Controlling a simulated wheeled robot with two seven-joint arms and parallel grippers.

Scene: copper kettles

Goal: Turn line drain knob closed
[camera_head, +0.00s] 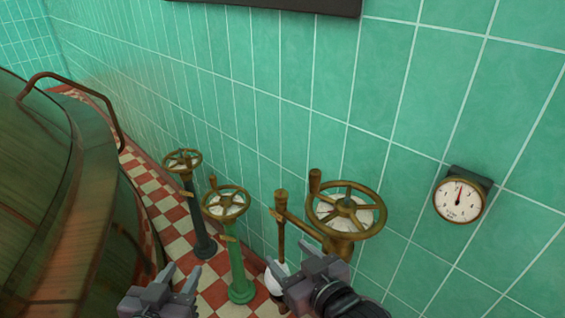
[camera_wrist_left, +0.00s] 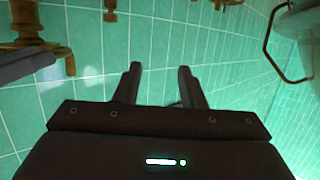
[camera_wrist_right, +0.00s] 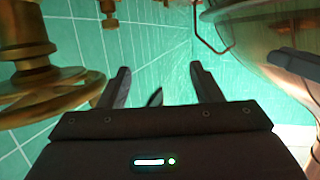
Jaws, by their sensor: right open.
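Three brass handwheels with pale centre discs stand along the wall in the head view: one on a dark post (camera_head: 183,160), one on a green post (camera_head: 227,203) and a larger one (camera_head: 345,212) at right. The disc lettering is too small to read, so I cannot tell which is the line drain knob. My left gripper (camera_head: 178,273) is open and empty, low in front of the posts. My right gripper (camera_head: 296,268) is open and empty, below and left of the larger wheel. Brass wheel parts (camera_wrist_right: 40,90) show left of its fingers in the right wrist view.
A large copper kettle (camera_head: 50,210) with a curved rail (camera_head: 75,82) fills the left. A thin brass rod with a knobbed top (camera_head: 281,200) stands beside the larger wheel. A round gauge (camera_head: 459,200) hangs on the green tiled wall. Checkered floor (camera_head: 155,190) shows between kettle and posts.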

